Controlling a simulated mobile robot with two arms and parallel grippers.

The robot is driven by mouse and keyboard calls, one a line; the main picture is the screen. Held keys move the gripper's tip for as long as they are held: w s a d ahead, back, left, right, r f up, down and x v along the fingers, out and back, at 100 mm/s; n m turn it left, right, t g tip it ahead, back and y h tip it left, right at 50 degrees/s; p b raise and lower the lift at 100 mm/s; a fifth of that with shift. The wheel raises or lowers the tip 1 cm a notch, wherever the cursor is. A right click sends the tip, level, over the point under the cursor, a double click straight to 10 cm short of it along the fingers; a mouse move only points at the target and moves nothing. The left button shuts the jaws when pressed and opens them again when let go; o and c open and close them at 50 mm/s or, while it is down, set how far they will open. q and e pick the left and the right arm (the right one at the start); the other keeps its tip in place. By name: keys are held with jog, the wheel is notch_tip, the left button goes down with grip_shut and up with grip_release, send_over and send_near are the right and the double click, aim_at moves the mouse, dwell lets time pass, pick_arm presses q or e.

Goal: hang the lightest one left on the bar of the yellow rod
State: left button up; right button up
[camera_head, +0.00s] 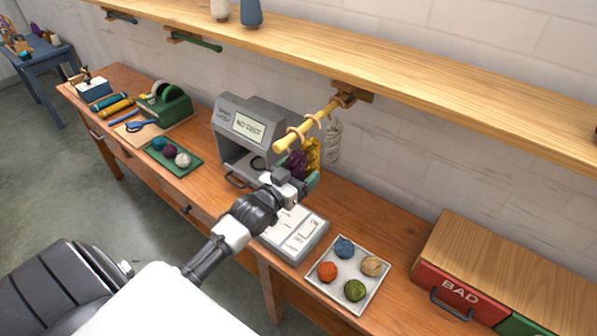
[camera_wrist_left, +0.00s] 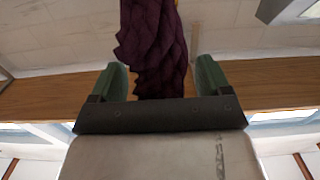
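The yellow rod (camera_head: 318,123) sticks out from under the shelf. A pale grey-white skein (camera_head: 333,143) hangs from it closest to the wall, a mustard-yellow skein (camera_head: 313,153) hangs in the middle, and a dark purple skein (camera_head: 296,162) hangs near the free end. My left gripper (camera_head: 299,183) is just below the purple skein. In the left wrist view the purple skein (camera_wrist_left: 153,45) shows between the two green fingers (camera_wrist_left: 160,78) of this gripper, with gaps on both sides. The fingers are open. My right gripper is not in view.
A grey machine with a display (camera_head: 249,126) stands behind my left arm, and a flat grey-white device (camera_head: 297,236) lies below the gripper. A white tray (camera_head: 378,285) holds several wool balls. A drawer marked BAD (camera_head: 445,290) is at right. A green rod (camera_head: 195,41) is further left under the shelf.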

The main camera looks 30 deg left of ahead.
pick_arm(q)
jog(key=s+b, duration=0.3)
jog(key=s, duration=0.7)
jog(key=shift+s+a, duration=0.4)
